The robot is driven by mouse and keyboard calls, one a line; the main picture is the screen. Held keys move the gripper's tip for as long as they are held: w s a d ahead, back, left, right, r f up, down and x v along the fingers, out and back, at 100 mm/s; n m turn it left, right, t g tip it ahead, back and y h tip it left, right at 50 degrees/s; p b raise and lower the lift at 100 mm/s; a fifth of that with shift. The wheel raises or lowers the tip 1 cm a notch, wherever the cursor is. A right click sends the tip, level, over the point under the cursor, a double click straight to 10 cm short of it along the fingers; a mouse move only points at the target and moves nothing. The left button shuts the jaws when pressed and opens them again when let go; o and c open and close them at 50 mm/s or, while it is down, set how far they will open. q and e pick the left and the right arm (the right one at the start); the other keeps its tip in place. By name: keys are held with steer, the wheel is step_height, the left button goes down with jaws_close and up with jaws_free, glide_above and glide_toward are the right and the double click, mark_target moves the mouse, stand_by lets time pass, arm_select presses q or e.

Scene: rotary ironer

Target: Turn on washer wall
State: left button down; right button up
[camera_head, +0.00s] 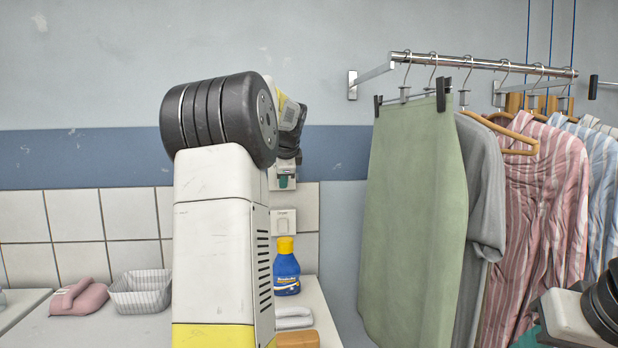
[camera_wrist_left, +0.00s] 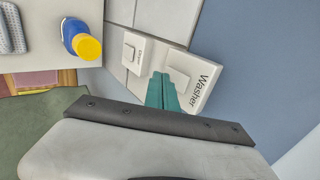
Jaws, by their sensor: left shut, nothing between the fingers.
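A white wall switch labelled "Washer" (camera_wrist_left: 203,84) is on the wall in the left wrist view, with a pale rocker in its middle. In the head view its plate (camera_head: 283,168) shows partly behind my left gripper. My left gripper (camera_wrist_left: 163,80) is shut and empty. Its teal fingertips are at the side of the washer rocker; I cannot tell whether they touch it. The left gripper also shows in the head view (camera_head: 284,183), partly hidden by my arm. A bit of teal at the lower right, beside my right arm, seems to be my right gripper (camera_head: 528,338), mostly cut off.
A second white switch (camera_wrist_left: 133,50) is beside the washer one, lower on the wall in the head view (camera_head: 284,221). Clothes (camera_head: 415,210) hang from a rail at right.

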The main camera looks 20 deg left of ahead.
arm_select(q)
steer(key=shift+w+a, duration=0.2)
steer(key=shift+w, duration=0.2)
steer(key=shift+w+a+f, duration=0.1)
steer(key=shift+f, duration=0.05)
stand_by(0.4)
step_height(320, 180, up, 2)
stand_by(0.3)
